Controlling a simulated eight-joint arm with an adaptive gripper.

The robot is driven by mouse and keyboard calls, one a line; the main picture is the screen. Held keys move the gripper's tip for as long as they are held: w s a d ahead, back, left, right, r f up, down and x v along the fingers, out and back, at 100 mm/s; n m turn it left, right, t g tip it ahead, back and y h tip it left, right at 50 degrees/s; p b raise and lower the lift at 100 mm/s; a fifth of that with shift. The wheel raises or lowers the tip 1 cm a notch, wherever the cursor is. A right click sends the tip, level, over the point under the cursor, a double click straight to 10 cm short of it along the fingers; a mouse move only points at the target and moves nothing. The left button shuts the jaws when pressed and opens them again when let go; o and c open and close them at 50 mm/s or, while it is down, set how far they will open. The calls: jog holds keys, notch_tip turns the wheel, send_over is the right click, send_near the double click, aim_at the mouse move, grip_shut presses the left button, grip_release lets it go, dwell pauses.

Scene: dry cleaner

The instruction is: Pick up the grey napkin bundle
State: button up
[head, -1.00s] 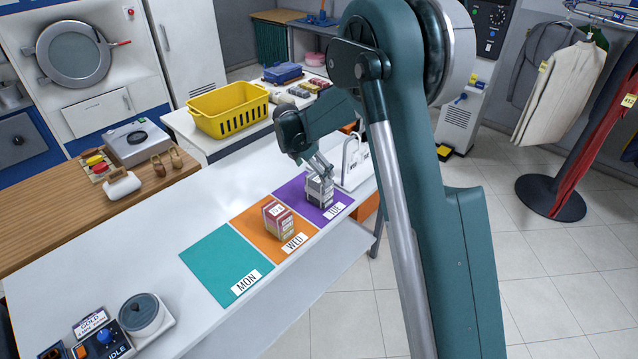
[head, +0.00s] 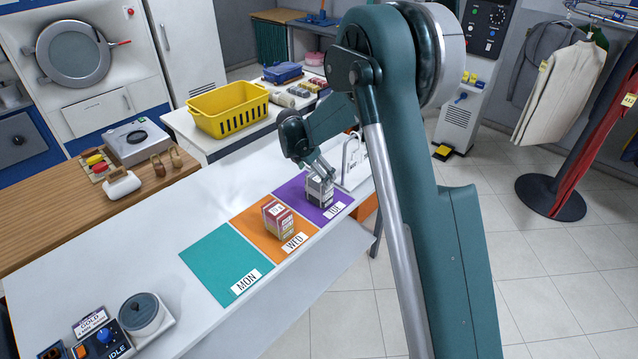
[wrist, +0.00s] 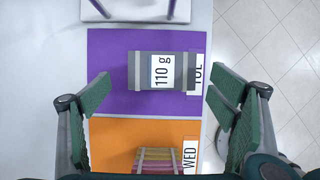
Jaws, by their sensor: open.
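The grey napkin bundle (head: 317,191) lies on the purple TUE mat (head: 289,190) on the white counter. In the wrist view the grey bundle (wrist: 137,72) carries a white "110 g" label and lies near the middle of the purple mat (wrist: 110,50). My gripper (head: 326,172) is just above the bundle in the head view. In the wrist view my gripper (wrist: 161,97) has its two green-padded fingers wide apart, one on each side of the bundle's lower edge, with nothing between them touching.
A red and pink bundle (head: 277,217) lies on the orange WED mat (head: 252,222), close to the grey one. The teal MON mat (head: 220,262) is empty. A white stand with a looped handle (head: 352,168) is just beyond the purple mat. A yellow basket (head: 228,110) stands behind.

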aim_at(318, 178)
jog(key=shift+x, duration=2.6)
jog(key=shift+d, duration=0.1)
jog(key=shift+r, duration=0.1)
jog(key=c, duration=1)
